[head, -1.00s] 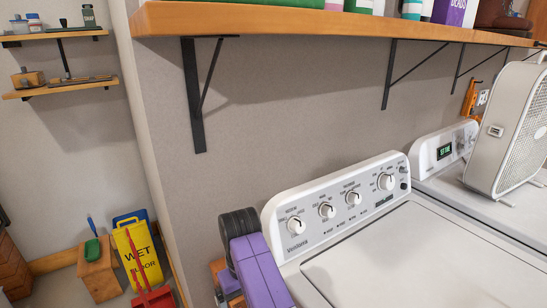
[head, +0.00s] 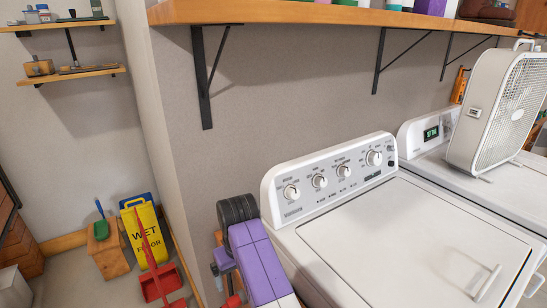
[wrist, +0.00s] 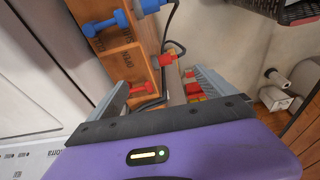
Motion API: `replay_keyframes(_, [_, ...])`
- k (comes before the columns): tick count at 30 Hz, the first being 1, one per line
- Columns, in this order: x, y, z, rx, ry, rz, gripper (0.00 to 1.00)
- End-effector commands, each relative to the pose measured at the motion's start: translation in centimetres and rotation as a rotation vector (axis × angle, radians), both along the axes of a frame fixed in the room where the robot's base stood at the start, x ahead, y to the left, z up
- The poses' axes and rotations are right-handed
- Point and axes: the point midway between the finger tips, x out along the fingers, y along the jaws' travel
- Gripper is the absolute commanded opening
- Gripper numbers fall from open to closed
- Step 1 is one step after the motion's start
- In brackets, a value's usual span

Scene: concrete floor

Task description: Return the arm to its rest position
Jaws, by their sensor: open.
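My gripper (wrist: 161,80) shows in the wrist view with its two grey fingers spread apart and nothing between them that it grips. I cannot tell how far the fingers are from the rack. My gripper is hidden there.
A white washer (head: 400,240) stands right of my arm, with a box fan (head: 500,110) on the machine behind. A wooden shelf (head: 350,14) on brackets runs above. A yellow wet-floor sign (head: 143,232) and red dustpan (head: 160,283) stand at the left.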

Motion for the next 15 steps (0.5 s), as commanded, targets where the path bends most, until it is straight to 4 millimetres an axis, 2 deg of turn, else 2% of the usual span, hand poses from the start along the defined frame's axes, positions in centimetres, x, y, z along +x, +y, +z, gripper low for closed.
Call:
replay_keyframes(6, [3.7,1.6,2.6,0.091,-0.193,-0.014,0.94])
replay_keyframes(11, [5.6,1.7,3.1,0.167,-0.353,-0.033,0.94])
replay_keyframes(15, [6.2,0.6,2.7,0.234,-0.501,-0.059,0.94])
